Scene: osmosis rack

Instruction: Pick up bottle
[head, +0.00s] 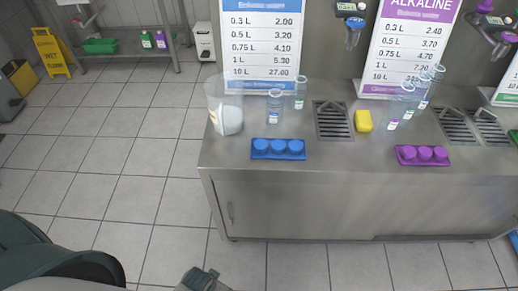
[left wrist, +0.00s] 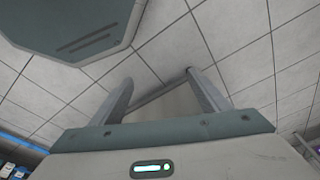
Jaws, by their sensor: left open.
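Several clear bottles stand on the steel counter (head: 345,180). My right gripper is not seen.
A clear jug with white contents (head: 225,115) stands at the counter's left end. A blue cap tray (head: 278,149), a purple cap tray (head: 422,155) and a yellow sponge (head: 363,121) lie on the counter. Drain grates and price signs are behind. The floor before the counter is clear.

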